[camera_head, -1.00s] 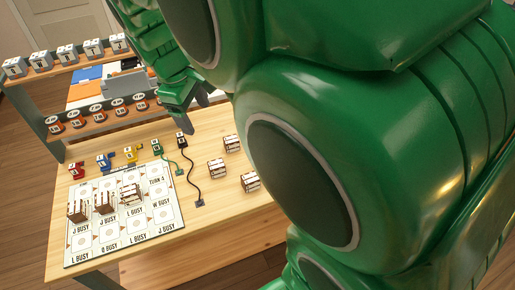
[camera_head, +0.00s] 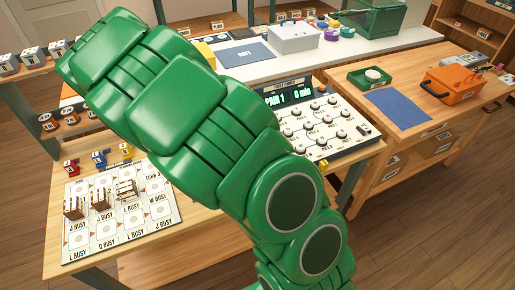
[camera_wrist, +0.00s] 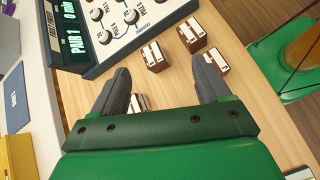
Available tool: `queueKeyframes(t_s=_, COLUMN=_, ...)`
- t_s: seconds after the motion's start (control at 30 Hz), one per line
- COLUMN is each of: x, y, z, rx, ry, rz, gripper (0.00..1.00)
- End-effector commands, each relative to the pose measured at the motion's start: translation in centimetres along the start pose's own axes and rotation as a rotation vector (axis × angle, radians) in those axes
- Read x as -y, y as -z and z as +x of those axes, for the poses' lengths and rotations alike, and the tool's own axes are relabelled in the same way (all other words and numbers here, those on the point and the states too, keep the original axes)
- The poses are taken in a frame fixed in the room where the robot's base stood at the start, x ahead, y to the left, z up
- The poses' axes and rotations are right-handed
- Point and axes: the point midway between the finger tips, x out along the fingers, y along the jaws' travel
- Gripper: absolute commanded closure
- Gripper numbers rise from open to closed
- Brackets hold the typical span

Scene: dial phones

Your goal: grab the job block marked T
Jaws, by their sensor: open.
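Several small brown-and-white blocks lie on the wooden table in the wrist view: a left block (camera_wrist: 154,56), a far block (camera_wrist: 191,36), a right block (camera_wrist: 216,60) and a near block (camera_wrist: 138,102). Their markings are too small to read, so I cannot tell which is marked T. My gripper (camera_wrist: 160,66) is open, its two dark fingers apart, with nothing held. The near block shows between the fingers, partly hidden by the gripper body. The left block lies beyond the fingertips, and the right block is beside the right fingertip. In the head view my arm hides these blocks and the gripper.
A dial panel reading PAIR 1 (camera_head: 318,120) stands at the table's back; it also shows in the wrist view (camera_wrist: 110,28). A white marked board (camera_head: 110,245) holds brown racks or blocks at left. Red, blue and yellow pieces (camera_head: 98,159) stand behind it.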

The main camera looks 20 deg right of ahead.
Motion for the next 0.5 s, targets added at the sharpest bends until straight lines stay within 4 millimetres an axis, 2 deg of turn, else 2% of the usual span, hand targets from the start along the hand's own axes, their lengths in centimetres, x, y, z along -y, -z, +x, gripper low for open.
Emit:
queueKeyframes(t_s=0.2, x=-0.5, y=2.3, z=3.6, rx=0.130, ry=-0.040, rz=-0.122, gripper=0.23)
queueKeyframes(t_s=0.5, x=-0.8, y=5.1, z=7.3, rx=0.265, ry=-0.096, rz=-0.275, gripper=0.23)
